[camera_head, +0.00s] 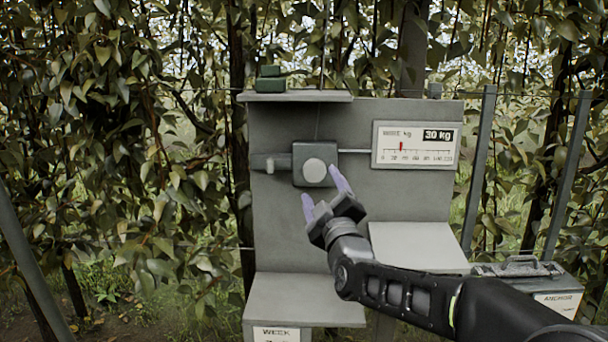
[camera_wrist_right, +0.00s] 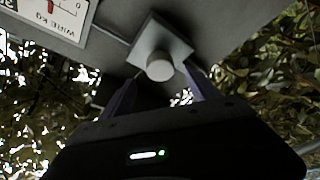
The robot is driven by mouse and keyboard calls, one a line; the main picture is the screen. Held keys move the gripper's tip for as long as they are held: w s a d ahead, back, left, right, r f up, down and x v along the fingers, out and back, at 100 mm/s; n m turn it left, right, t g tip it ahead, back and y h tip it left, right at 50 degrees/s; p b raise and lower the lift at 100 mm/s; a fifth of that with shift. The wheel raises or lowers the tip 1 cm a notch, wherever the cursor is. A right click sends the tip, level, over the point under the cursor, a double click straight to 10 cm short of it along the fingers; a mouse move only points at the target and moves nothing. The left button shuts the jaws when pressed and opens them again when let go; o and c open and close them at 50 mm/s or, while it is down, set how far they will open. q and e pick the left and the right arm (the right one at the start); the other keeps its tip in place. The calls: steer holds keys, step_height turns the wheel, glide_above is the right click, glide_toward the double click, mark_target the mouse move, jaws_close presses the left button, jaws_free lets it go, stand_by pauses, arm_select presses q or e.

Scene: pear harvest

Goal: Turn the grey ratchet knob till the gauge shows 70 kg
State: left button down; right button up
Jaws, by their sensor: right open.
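The grey ratchet knob (camera_head: 314,171) is a round pale knob on a dark square housing (camera_head: 328,151), fixed to an upright grey panel. It also shows in the right wrist view (camera_wrist_right: 160,67). The gauge (camera_head: 414,146) is a white plate to the right of the knob. Its display reads 30 kg, and its red pointer stands near 30. My right gripper (camera_head: 325,191) is open, with its pale purple fingers pointing up at the knob from below and to the right. Nothing is between the fingers in the head view. My left gripper is not in view.
A grey shelf (camera_head: 305,292) juts out at lower left, with a "WEEK" label below it. Another shelf (camera_head: 415,238) is at the right, behind my arm. A case labelled "ANCHOR" (camera_head: 552,287) stands at lower right. Foliage and posts surround the panel.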

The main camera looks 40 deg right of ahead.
mark_target(315, 174)
steer(key=p+x, duration=0.2)
steer(key=x, duration=0.5)
steer(key=shift+w+d, duration=0.1)
steer(key=shift+w, duration=0.3)
steer(key=shift+c, duration=0.3)
